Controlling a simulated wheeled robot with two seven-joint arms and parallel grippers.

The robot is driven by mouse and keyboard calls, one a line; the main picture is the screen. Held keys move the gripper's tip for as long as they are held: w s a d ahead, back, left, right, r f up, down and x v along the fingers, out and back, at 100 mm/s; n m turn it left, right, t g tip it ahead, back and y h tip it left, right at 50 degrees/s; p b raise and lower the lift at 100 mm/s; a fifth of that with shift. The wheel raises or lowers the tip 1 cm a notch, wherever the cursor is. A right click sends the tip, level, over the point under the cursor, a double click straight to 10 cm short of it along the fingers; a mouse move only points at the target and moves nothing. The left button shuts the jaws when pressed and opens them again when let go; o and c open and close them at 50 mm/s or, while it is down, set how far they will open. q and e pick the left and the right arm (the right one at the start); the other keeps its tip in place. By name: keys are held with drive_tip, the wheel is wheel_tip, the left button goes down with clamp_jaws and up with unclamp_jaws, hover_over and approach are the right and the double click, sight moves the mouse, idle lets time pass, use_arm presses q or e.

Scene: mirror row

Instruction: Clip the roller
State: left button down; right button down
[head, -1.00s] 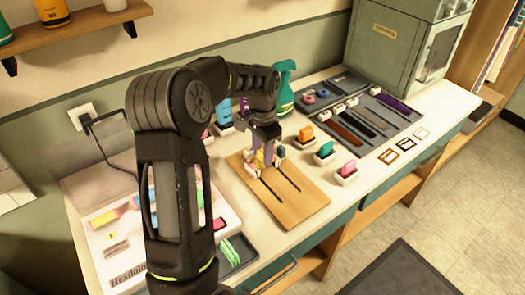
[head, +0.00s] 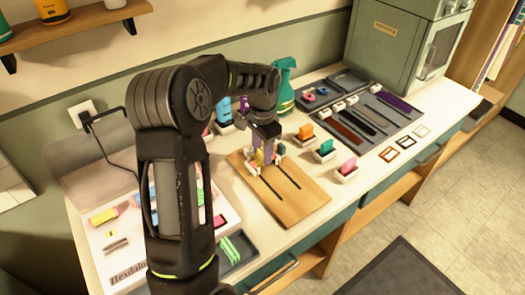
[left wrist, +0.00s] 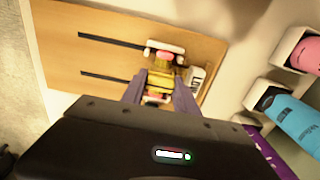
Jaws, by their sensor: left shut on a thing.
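My left gripper (head: 265,148) has purple fingers and points down over the far end of a wooden board (head: 300,206). It is shut on a small yellow roller (left wrist: 160,80) with pink and white parts at its ends. In the left wrist view the fingers (left wrist: 158,95) lie on either side of the roller, near one of the board's two dark slots. The roller also shows in the head view (head: 259,158), partly hidden by the fingers. I cannot tell whether it touches the board. My right gripper is not in view.
Orange (head: 305,131), green (head: 325,147) and pink (head: 348,166) pieces stand in white holders right of the board. A green spray bottle (head: 285,85) stands behind. A dark tray (head: 375,115) lies at right. A white box (head: 110,265) with coloured pieces lies at left.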

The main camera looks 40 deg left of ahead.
use_arm(q)
drive_tip(key=shift+f, duration=0.2)
idle(0.4)
drive_tip(key=c, duration=0.9)
unclamp_jaws()
drive_tip(key=shift+o, duration=0.4)
drive_tip(key=o, duration=0.3)
drive_tip(key=shift+r, duration=0.2)
drive_tip(key=shift+r+p, duration=2.45)
drive_tip(key=shift+r, duration=0.9)
